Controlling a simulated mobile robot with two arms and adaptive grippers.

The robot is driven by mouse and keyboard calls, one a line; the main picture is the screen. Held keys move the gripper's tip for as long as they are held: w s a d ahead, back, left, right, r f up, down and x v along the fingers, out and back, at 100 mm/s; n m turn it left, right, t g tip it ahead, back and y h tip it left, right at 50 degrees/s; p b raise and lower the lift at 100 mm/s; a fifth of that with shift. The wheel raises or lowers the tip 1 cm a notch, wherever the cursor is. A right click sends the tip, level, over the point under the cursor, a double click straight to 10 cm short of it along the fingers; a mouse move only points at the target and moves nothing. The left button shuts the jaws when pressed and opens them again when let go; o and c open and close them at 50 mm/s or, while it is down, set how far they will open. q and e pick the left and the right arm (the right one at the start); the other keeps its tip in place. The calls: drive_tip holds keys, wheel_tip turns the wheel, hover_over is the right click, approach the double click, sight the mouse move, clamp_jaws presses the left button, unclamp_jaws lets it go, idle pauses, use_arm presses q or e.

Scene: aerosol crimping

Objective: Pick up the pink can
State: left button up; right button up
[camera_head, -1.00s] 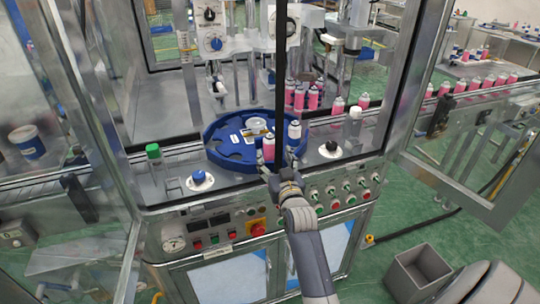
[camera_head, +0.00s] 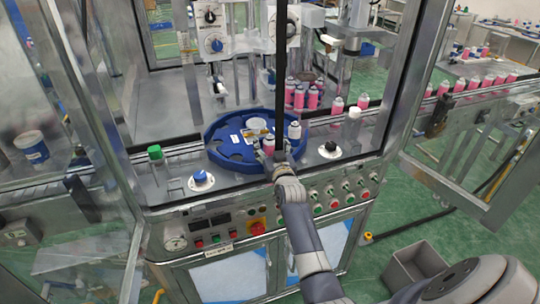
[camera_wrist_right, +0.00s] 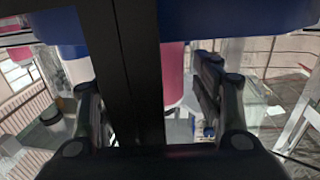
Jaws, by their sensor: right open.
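A pink can (camera_head: 268,144) with a pale top stands at the front edge of the blue round turntable (camera_head: 215,154). My right gripper (camera_head: 272,157) is open at this can, with its fingers at the can's lower part. In the right wrist view, the pink can (camera_wrist_right: 174,78) shows between the two open fingers (camera_wrist_right: 150,110), partly hidden behind a dark bar. I cannot tell whether a finger touches it. My left gripper is not in view.
A white-topped can (camera_head: 294,131) stands on the turntable to the right. Several pink cans (camera_head: 299,98) stand behind it. A dark vertical bar (camera_head: 281,70) crosses in front of the turntable.

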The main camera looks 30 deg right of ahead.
drive_tip(key=shift+c, duration=0.5)
drive_tip(key=c, duration=1.1)
drive_tip(key=shift+o, duration=0.2)
wheel_tip(320, 180, up, 10)
drive_tip(key=shift+r+b, duration=0.1)
drive_tip(key=shift+b, duration=0.75)
drive_tip(key=shift+r, duration=0.1)
drive_tip(key=shift+r+p, duration=2.35)
drive_tip(key=shift+p, duration=0.05)
